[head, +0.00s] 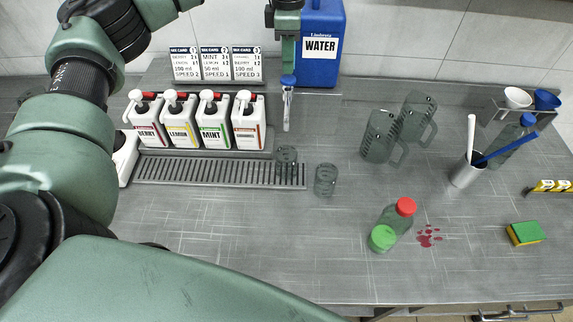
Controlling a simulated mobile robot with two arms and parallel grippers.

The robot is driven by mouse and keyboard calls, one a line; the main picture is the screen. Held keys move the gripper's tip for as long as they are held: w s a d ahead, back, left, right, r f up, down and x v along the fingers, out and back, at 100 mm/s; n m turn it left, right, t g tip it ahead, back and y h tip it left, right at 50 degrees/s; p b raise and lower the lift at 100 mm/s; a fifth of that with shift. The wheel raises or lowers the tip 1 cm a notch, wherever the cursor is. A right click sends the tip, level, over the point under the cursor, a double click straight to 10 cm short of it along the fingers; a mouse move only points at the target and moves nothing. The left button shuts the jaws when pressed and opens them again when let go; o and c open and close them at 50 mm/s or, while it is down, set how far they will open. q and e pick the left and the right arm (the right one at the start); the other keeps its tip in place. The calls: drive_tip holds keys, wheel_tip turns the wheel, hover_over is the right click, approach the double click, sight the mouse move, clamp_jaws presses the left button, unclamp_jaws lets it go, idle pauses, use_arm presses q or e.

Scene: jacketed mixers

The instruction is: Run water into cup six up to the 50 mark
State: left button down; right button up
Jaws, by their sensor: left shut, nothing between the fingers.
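A blue container labelled WATER (326,62) stands at the back. A tap (287,112) with a blue top hangs in front of its left side. My left gripper (287,70) is shut and empty, pointing down just above or touching the tap's blue top; I cannot tell which. A clear cup (286,157) stands upright on the right end of the drip tray (215,172), below the tap. A second clear cup (325,180) stands on the counter to its right. Cup numbers, marks and any water level are too small to read. My right gripper is out of view.
Syrup bottles with pumps (180,125) stand left, below recipe cards (214,64). Two jugs (381,135) stand right of the tap. The front middle counter is clear.

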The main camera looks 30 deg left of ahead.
use_arm(q)
drive_tip(key=shift+f, duration=0.2)
idle(0.6)
drive_tip(key=shift+f+b, duration=0.45)
drive_tip(key=shift+f, duration=0.7)
drive_tip(key=shift+b, duration=0.3)
drive_tip(key=shift+s, duration=0.1)
wheel_tip(320, 180, up, 3)
drive_tip(key=shift+f+p, duration=0.2)
drive_tip(key=shift+p, duration=0.9)
drive_tip(key=shift+r+p, duration=1.65)
drive_tip(key=shift+r, duration=0.65)
drive_tip(key=shift+f, duration=0.1)
